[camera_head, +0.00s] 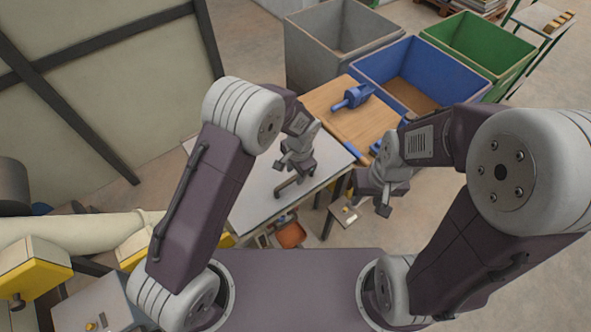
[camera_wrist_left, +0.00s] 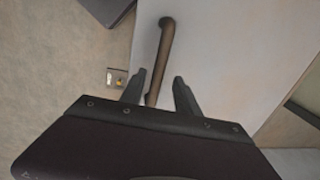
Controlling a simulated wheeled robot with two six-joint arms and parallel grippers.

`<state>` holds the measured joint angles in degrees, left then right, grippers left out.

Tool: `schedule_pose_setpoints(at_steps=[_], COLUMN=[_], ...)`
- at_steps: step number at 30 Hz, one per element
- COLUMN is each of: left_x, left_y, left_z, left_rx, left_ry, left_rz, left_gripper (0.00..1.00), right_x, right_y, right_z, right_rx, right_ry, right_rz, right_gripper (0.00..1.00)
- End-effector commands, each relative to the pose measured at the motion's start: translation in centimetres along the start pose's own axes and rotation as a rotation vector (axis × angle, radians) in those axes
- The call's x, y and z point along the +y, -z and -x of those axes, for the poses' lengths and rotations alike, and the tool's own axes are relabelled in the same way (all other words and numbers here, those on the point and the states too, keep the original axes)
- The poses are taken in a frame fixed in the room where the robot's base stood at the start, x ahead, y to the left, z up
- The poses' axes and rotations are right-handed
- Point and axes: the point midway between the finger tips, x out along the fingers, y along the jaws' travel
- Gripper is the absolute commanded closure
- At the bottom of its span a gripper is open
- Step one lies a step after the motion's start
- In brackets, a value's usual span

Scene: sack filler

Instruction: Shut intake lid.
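A pale grey flat panel (camera_head: 255,196), which looks like the intake lid, lies in the middle of the head view. It carries a brown bar handle (camera_head: 289,186). In the left wrist view the handle (camera_wrist_left: 163,55) stands out from the pale panel (camera_wrist_left: 225,60). My left gripper (camera_head: 293,166) is over the panel, close to the handle. In the left wrist view its fingers (camera_wrist_left: 158,88) are apart, with the handle's near end showing between them; contact is not clear. My right gripper (camera_head: 375,198) hangs to the right, off the panel; its finger gap is unclear.
A wooden board (camera_head: 345,115) with a blue tool (camera_head: 352,97) adjoins the panel. Grey (camera_head: 318,60), blue (camera_head: 375,72) and green (camera_head: 470,45) bins stand behind. Yellow-topped equipment (camera_head: 35,268) and a pale pipe (camera_head: 70,226) are at left.

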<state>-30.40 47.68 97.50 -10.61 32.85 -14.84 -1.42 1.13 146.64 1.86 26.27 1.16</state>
Motion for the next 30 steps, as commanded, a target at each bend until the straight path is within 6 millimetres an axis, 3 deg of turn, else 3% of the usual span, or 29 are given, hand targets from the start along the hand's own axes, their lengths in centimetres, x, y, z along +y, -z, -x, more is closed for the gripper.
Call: schedule_pose_setpoints(at_steps=[9, 13, 14, 30], left_x=[0.03, 0.04, 0.04, 0.03], left_y=[0.01, 0.01, 0.01, 0.01], left_z=[-0.66, -0.65, -0.65, -0.61], left_rx=[0.001, 0.001, 0.001, 0.001], left_ry=[0.000, 0.000, 0.000, 0.000], left_rz=[0.001, 0.001, 0.001, 0.001], left_gripper=[0.62, 0.95, 1.00, 1.00], right_x=[0.00, 0.00, 0.00, 0.00], right_y=[-0.02, -0.02, -0.02, -0.01], right_z=[0.17, 0.16, 0.16, 0.17], right_rx=[0.000, 0.000, 0.000, 0.000], right_ry=[0.000, 0.000, 0.000, 0.000], right_rz=[0.000, 0.000, 0.000, 0.000], right_gripper=[0.60, 0.60, 0.60, 0.60])
